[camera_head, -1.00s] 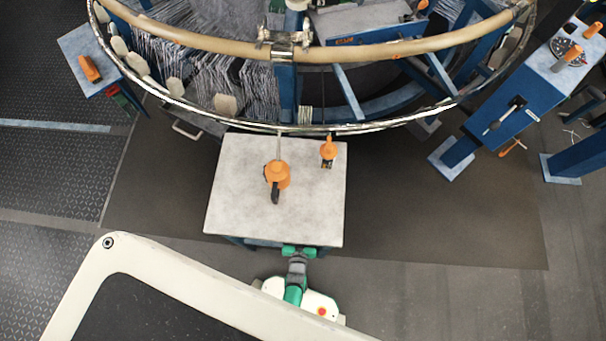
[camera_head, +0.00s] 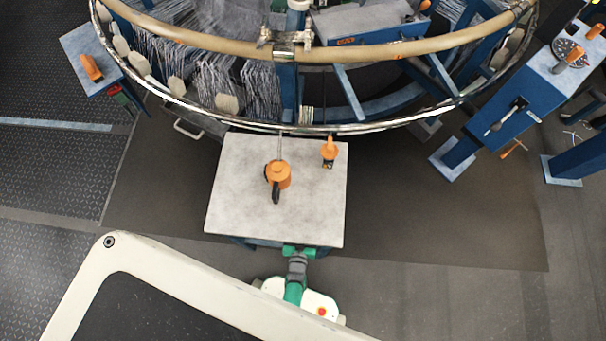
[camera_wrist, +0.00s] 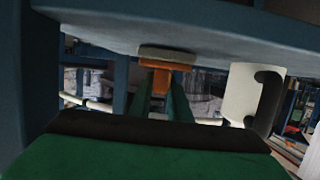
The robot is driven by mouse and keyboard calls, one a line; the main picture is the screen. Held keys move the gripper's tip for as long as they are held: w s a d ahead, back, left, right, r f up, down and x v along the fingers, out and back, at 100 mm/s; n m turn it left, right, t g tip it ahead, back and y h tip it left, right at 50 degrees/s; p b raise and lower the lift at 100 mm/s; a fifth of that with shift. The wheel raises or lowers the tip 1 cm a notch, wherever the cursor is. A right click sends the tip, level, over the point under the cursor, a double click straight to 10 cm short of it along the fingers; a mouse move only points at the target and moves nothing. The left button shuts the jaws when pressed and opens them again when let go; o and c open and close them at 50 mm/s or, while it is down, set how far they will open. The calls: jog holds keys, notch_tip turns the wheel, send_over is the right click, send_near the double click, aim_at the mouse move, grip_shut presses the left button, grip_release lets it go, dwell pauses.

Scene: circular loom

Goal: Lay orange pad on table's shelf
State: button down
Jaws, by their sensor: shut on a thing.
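My gripper (camera_head: 298,251) is at the front edge of the grey-topped table (camera_head: 240,150), its tips partly hidden by the tabletop in the head view. In the wrist view my gripper's green fingers (camera_wrist: 163,100) are shut on the orange pad (camera_wrist: 167,66), which has a pale flat slab on its far side. The slab is right at a broad grey board (camera_wrist: 120,32) across the top of the picture. I cannot tell whether they touch, or whether this board is the shelf. The pad is hidden in the head view.
An orange can (camera_head: 279,174) with a dark handle and a small orange tool (camera_head: 329,151) stand on the tabletop. The loom's ring (camera_head: 390,122) overhangs the table's back. A white thing with a black handle (camera_wrist: 250,95) is right of the pad in the wrist view.

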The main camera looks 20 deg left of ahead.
jog(key=shift+f, duration=0.15)
jog(key=c, duration=1.6)
grip_release()
jog(key=shift+o, duration=0.2)
jog(key=v, duration=1)
jog(key=shift+s, duration=0.35)
jog(key=shift+d, duration=0.1)
